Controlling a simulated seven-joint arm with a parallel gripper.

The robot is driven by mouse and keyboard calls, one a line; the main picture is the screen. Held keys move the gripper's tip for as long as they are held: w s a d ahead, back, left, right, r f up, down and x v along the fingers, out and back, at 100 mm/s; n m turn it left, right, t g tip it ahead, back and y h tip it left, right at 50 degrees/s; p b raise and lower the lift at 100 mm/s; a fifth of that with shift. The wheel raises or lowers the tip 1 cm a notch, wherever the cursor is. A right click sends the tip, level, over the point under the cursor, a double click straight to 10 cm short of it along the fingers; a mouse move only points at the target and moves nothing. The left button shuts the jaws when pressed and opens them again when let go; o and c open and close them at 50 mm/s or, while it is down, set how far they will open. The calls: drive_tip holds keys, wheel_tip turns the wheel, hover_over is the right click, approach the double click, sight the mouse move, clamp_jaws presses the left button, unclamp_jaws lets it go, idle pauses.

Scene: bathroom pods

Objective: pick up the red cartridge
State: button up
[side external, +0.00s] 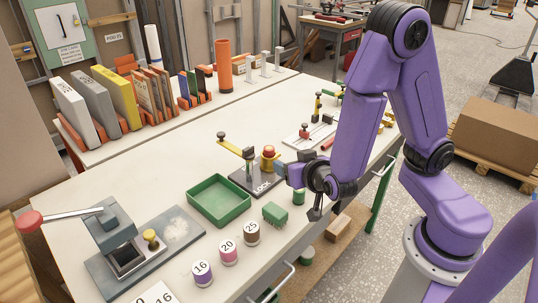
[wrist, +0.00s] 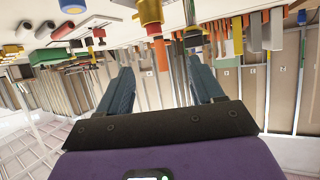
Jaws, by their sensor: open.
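A small red cylinder (side external: 327,144), probably the red cartridge, lies on the white bench just left of my upper arm in the side view, partly hidden by it. A dull red cylinder (wrist: 62,31) shows at the upper left in the wrist view; I cannot tell whether it is the same one. My gripper (side external: 314,211) is at the bench's front edge, nearer the camera than the red cylinder and apart from it. In the wrist view my gripper (wrist: 162,70) has its two fingers spread, with nothing held between them.
A green tray (side external: 220,201), a green block (side external: 275,213), numbered spools (side external: 228,251) and a lever press (side external: 118,245) stand on the bench. Binders (side external: 100,105) line the back shelf.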

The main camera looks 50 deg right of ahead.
approach(270, 150)
drive_tip(key=shift+x, duration=1.7)
drive_tip(key=shift+h, duration=0.4)
drive_tip(key=shift+x, duration=2.65)
drive_tip(key=shift+a, duration=0.15)
drive_tip(key=c, duration=1.1)
